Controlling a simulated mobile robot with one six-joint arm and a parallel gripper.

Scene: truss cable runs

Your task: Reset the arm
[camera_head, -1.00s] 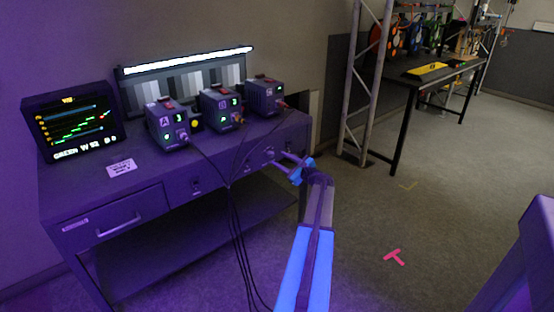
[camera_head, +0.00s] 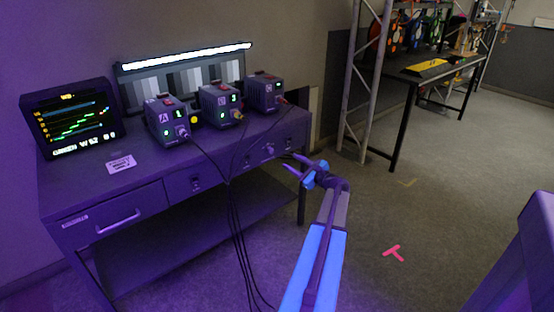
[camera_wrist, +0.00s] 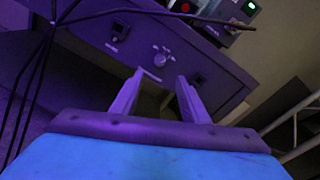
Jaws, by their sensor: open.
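My gripper (camera_head: 297,167) is at the end of my blue and grey arm, in front of the right end of the purple-lit workbench (camera_head: 130,190). Its two fingers are apart with nothing between them; the wrist view also shows the open gripper (camera_wrist: 158,75). Beyond the fingers in that view is the bench's front panel (camera_wrist: 135,45) with a knob. My gripper looks apart from the bench, though the exact gap is hard to tell.
Three boxes, A (camera_head: 167,122), a middle one (camera_head: 221,107) and a right one (camera_head: 265,93), stand on the bench with dark cables (camera_head: 236,230) hanging to the floor. A monitor (camera_head: 72,118) is at left. A truss (camera_head: 363,80) and black table (camera_head: 425,70) stand right. Floor (camera_head: 400,210) is open.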

